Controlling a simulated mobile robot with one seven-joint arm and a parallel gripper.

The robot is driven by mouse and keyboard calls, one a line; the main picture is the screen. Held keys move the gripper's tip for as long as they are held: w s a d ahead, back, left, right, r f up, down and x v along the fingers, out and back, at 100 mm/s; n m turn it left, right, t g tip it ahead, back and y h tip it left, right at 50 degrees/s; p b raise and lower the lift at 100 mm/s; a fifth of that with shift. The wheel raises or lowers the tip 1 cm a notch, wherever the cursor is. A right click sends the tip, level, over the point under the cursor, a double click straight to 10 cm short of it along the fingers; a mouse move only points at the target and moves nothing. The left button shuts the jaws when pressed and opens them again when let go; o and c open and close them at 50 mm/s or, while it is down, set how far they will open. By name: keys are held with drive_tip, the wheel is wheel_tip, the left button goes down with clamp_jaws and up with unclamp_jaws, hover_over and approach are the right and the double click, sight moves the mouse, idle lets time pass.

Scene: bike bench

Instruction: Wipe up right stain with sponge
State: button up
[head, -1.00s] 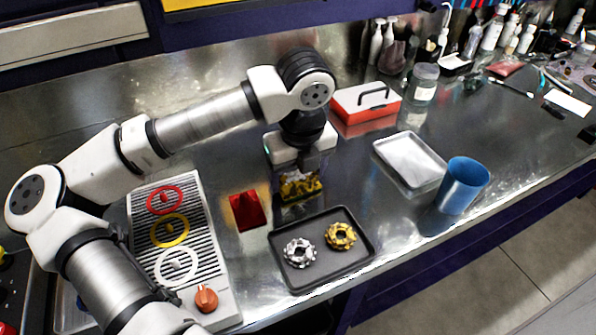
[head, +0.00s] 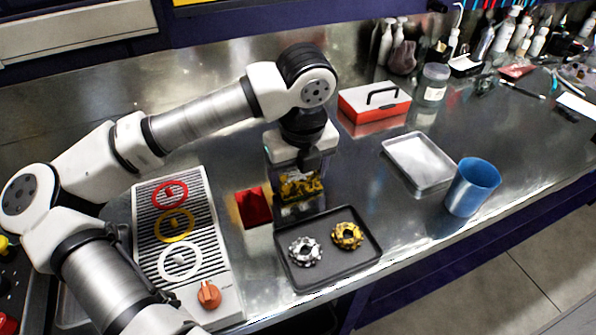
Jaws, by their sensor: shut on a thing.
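A dark tray (head: 365,261) with a silver and a gold cog is just in front. A ribbed board (head: 222,262) with coloured rings is left. A red toolbox (head: 372,108), pale tray (head: 420,163) and blue cup (head: 472,187) stand right. Bare steel lies between toolbox and dark tray.

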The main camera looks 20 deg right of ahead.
drive_tip(key=shift+d+b, duration=0.35)
drive_tip(key=shift+d, duration=1.05)
drive_tip(key=shift+a, duration=0.1)
drive_tip(key=shift+a+b, duration=0.5)
drive_tip(key=shift+a, duration=0.85)
drive_tip(key=shift+d, duration=0.15)
drive_tip(key=shift+d+b, duration=0.35)
drive_tip(key=shift+d, duration=0.95)
